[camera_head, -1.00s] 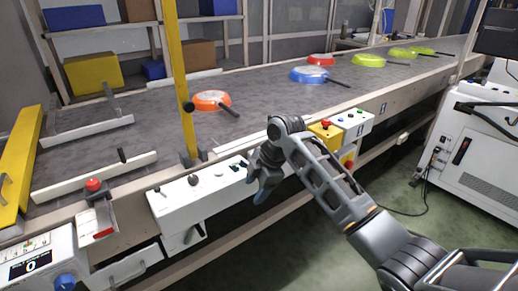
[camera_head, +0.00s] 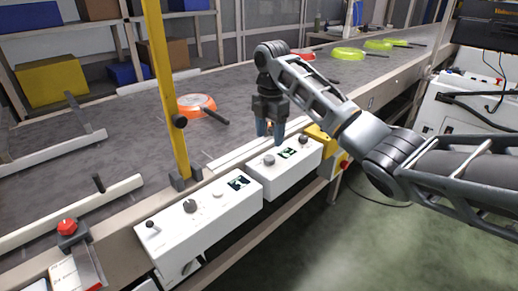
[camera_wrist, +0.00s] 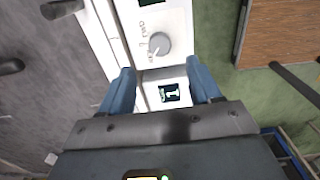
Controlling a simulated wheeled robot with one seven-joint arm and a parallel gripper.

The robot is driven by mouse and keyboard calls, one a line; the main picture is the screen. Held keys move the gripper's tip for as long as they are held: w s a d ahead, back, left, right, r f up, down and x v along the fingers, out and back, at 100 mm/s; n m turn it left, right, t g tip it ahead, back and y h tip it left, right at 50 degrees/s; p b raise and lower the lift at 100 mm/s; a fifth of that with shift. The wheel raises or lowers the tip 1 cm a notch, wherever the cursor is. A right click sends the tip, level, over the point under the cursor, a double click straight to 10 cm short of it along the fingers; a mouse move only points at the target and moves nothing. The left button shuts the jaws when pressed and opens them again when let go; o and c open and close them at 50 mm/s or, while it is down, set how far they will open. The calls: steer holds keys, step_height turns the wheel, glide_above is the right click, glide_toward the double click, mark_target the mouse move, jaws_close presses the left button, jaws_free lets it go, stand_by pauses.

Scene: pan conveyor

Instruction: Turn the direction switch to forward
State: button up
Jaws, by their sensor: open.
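The direction switch is a grey round knob (camera_wrist: 160,43) with FWD lettering beside it in the wrist view; its pale mark points down-left, away from FWD. In the head view the knob (camera_head: 269,160) sits at the left end of the right white control box (camera_head: 262,181). My gripper (camera_head: 270,134) points down above this box, its blue fingers apart and empty. In the wrist view my gripper (camera_wrist: 161,72) spans a small display (camera_wrist: 172,94) reading 1, just below the knob. The fingers appear clear of the knob.
A second white box (camera_head: 205,222) with several controls adjoins on the left. A yellow post (camera_head: 165,90) stands behind it. An orange pan (camera_head: 196,105) lies on the grey conveyor (camera_head: 130,130). A red button (camera_head: 67,227) is at lower left.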

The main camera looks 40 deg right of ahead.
mark_target(269, 158)
steer(key=shift+d+f, duration=0.1)
steer(key=shift+f, duration=3.7)
steer(key=shift+c, duration=0.3)
steer(key=c, duration=1)
